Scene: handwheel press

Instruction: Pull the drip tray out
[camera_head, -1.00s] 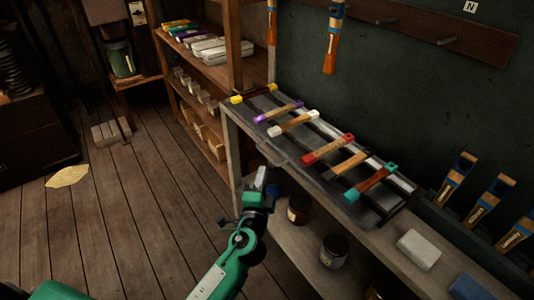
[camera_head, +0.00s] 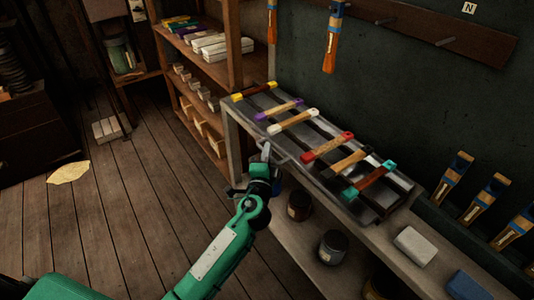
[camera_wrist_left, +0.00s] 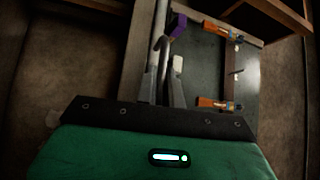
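The drip tray (camera_head: 318,174) is a long dark metal tray on the bench top, with several coloured-ended rollers lying across it. A thin handle (camera_head: 284,157) sticks out from its front edge. My left gripper (camera_head: 266,153) is at the tray's front edge, by the left part of the handle. In the left wrist view, the left gripper's two fingers (camera_wrist_left: 162,88) stand apart. A thin bent metal bar, seemingly the handle (camera_wrist_left: 163,45), runs between or just beyond them. I cannot tell whether they touch it. My right gripper is in neither view.
Dark jars (camera_head: 333,247) stand on the shelf below the tray. A pale block (camera_head: 415,245) and a blue block (camera_head: 468,286) lie on the right. A wooden shelf unit (camera_head: 225,68) stands behind. The floor (camera_head: 130,215) left of the bench is open.

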